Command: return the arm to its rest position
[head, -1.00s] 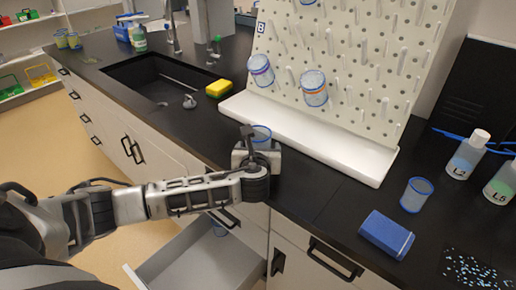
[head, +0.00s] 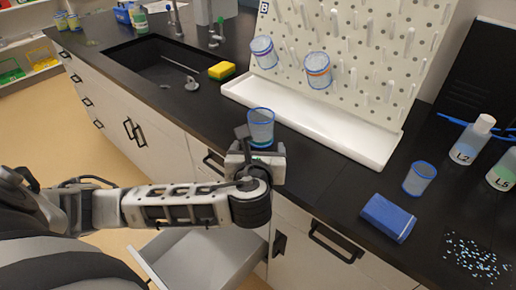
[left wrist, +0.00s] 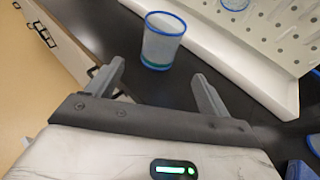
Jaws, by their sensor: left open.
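My left gripper (head: 252,143) is over the counter's front edge in the head view, pointing at a clear beaker with a blue rim (head: 261,127). In the left wrist view my left gripper's two fingers (left wrist: 158,88) are spread apart with nothing between them. The beaker (left wrist: 162,42) stands upright on the black counter beyond the fingertips, apart from them, with a green band near its base. My right gripper is in neither view.
A white pegboard (head: 345,50) holding beakers stands behind its white tray (head: 300,120). A beaker (head: 420,178), a blue box (head: 389,217) and bottles (head: 470,140) stand at right. The sink (head: 160,70) is at left. An open drawer (head: 205,262) juts out below.

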